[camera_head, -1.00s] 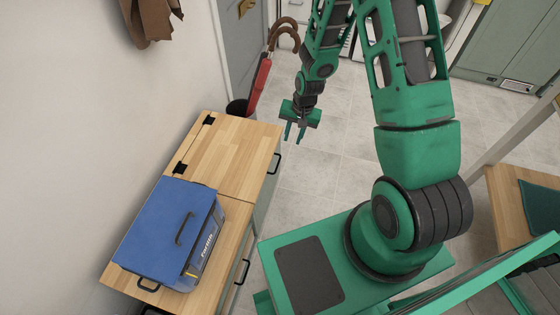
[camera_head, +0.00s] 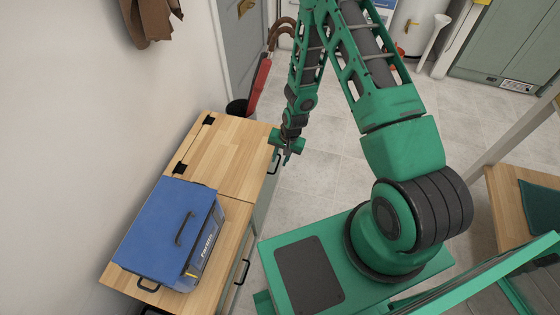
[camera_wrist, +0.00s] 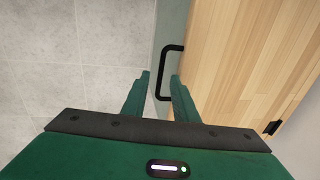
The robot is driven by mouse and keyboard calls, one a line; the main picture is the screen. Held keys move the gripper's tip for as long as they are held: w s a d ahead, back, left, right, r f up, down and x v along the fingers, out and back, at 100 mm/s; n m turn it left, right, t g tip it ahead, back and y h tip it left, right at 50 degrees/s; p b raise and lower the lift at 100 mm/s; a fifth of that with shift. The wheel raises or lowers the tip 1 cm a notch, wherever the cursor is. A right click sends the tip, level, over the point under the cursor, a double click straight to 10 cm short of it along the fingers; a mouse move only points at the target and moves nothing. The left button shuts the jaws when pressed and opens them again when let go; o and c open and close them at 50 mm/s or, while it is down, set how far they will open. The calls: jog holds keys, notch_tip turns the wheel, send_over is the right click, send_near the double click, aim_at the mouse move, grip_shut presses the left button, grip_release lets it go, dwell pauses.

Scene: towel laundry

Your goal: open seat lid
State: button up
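The seat lid (camera_head: 235,150) is the far wooden panel of the bench top and lies closed. Two black hinges sit along its wall side. Its black handle (camera_head: 274,163) is on the front edge, facing my gripper. My gripper (camera_head: 287,158) is open and empty beside this handle. In the wrist view the black handle (camera_wrist: 158,80) appears between the two open fingers (camera_wrist: 160,76), close to the right finger. I cannot tell how far the fingertips are from it. The wooden lid (camera_wrist: 238,65) shows on the right there.
A blue-lidded box (camera_head: 165,230) stands on the near part of the bench top. A red umbrella (camera_head: 258,85) leans in a dark holder beyond the bench. The tiled floor (camera_head: 330,170) beside the bench is clear. A wall runs along the left.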

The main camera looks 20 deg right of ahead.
jog(key=shift+w+a+f, duration=0.1)
jog(key=shift+a+f, duration=0.05)
jog(key=shift+f, duration=0.8)
grip_shut()
dwell(0.7)
